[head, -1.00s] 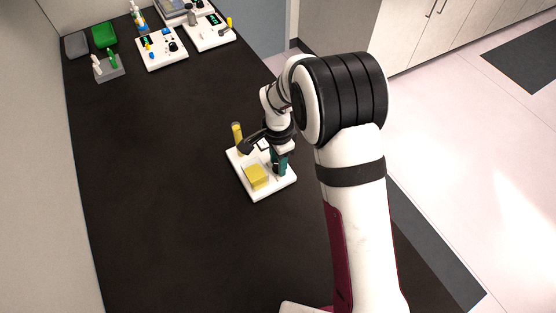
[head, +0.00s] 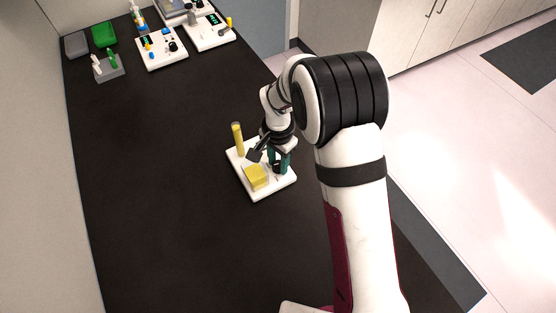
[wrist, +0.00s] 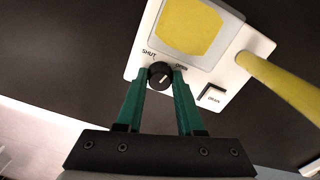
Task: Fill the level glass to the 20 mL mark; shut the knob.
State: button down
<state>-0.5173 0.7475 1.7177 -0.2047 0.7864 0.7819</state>
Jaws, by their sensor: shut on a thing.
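The white level-glass station (head: 262,194) sits on the dark bench. Its level glass (head: 238,140) is an upright tube that looks yellow nearly to its top; in the wrist view its yellow column (wrist: 285,83) shows at the right. The marks cannot be read. A square tank (head: 256,178) of yellow liquid stands at the front. My gripper (wrist: 161,74) has its green fingers shut on the round black knob (wrist: 159,77), between the SHUT and OPEN labels. The knob's white line leans up and right, toward OPEN. My gripper (head: 278,168) hides the knob in the head view.
A DRAIN button (wrist: 214,95) lies right of the knob, close to the right finger. Other devices (head: 163,48), a grey rack (head: 108,70) and a green tray (head: 104,35) stand at the far end. The bench left of the station is clear.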

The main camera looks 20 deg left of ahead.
jog(key=n, duration=1.2)
jog(key=shift+d, duration=0.1)
dwell(0.4)
jog(key=c, duration=0.5)
grip_release()
